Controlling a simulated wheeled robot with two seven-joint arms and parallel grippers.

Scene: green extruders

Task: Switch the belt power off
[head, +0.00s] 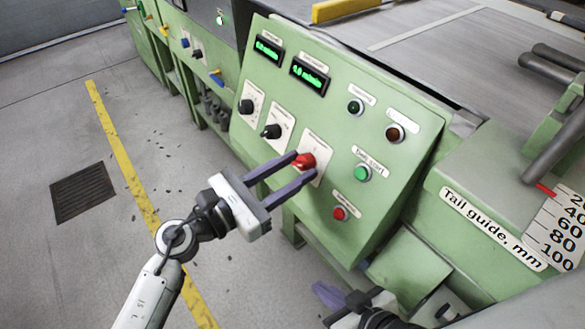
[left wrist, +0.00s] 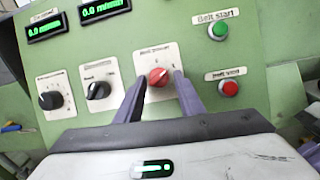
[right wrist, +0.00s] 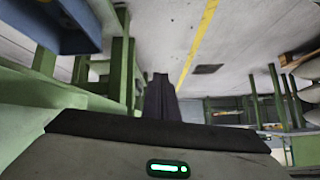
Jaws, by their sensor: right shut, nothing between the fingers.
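The red rotary belt power switch (head: 304,161) sits on a white plate on the green slanted control panel (head: 385,192). It also shows in the left wrist view (left wrist: 158,77), its pointer tilted up to the right. My left gripper (head: 304,167) is open, with one finger on each side of the red knob. I cannot tell whether the fingers touch it. My right gripper (head: 325,292) is low in the head view, below the panel. In the right wrist view its fingers (right wrist: 160,82) are together and empty.
Two black knobs (head: 271,131) (head: 246,106) are left of the switch. The green belt start button (head: 363,173) and a red button (head: 340,213) are close on its right. Two lit displays (head: 310,75) sit above. Open floor (head: 110,130) lies to the left.

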